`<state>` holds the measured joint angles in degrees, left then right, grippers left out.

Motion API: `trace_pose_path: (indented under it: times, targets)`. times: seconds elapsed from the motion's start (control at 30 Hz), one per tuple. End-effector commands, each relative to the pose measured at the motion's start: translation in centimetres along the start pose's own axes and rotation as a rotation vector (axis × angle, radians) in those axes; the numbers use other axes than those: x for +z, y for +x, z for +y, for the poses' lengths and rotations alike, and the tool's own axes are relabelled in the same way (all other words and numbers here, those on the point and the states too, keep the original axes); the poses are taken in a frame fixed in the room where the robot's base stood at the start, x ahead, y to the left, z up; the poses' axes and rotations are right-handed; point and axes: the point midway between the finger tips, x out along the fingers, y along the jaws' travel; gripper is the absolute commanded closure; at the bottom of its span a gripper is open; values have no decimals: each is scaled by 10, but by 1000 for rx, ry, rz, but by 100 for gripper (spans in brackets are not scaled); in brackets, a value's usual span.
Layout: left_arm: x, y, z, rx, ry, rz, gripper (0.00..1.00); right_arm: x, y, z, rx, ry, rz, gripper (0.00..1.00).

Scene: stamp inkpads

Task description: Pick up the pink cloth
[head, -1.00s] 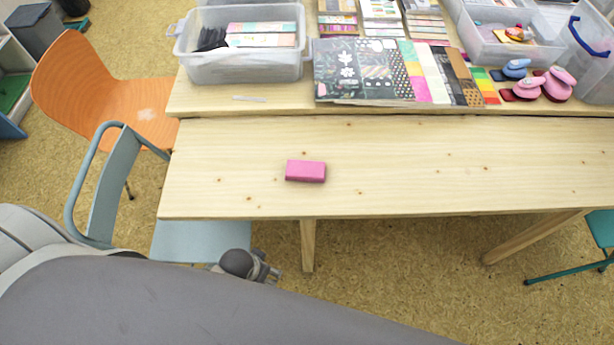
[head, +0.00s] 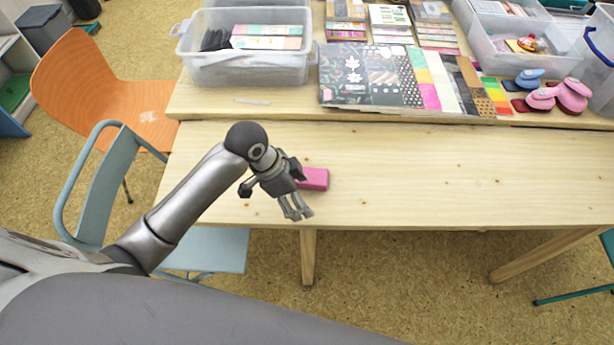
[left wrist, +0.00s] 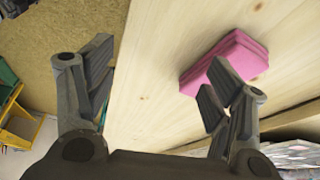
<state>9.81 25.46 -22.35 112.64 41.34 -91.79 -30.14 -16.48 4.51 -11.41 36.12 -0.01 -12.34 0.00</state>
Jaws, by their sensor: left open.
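The pink cloth (head: 316,179) is a folded block lying on the near wooden table (head: 430,170). In the head view my left gripper (head: 297,212) hangs over the table's front part and hides the cloth's left end. In the left wrist view the cloth (left wrist: 225,60) lies on the table beyond the right-hand finger, which overlaps its lower edge. My left gripper's fingers (left wrist: 155,85) are spread apart with nothing between them. The cloth is not between the fingers. My right gripper is not in view.
A clear bin (head: 245,68) stands on the rear table. Patterned paper sheets (head: 352,102) and pink punches (head: 570,95) are beside it. An orange chair (head: 90,85) and a blue-grey chair (head: 110,185) stand at the left. The near table's right part is clear.

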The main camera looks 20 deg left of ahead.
Motion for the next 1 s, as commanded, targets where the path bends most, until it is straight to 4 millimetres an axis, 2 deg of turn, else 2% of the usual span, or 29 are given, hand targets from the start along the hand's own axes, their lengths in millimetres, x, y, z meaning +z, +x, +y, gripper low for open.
trace_pose_path:
  times: [0.03,0.2,0.3,0.47,0.57,0.8,1.0]
  targets:
    - [-4,-8,-20,7,52,-7,24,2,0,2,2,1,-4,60]
    - [-15,-36,-64,57,189,-6,24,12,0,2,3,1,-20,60]
    - [-18,-51,-81,75,233,0,24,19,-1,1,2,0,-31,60]
    - [-21,-63,-94,89,266,10,24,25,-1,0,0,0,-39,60]
    - [-21,-58,-94,95,271,12,24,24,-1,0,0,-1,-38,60]
    - [-21,-22,-90,95,269,12,24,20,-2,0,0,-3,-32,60]
    - [-21,-2,-87,94,268,12,24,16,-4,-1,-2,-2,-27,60]
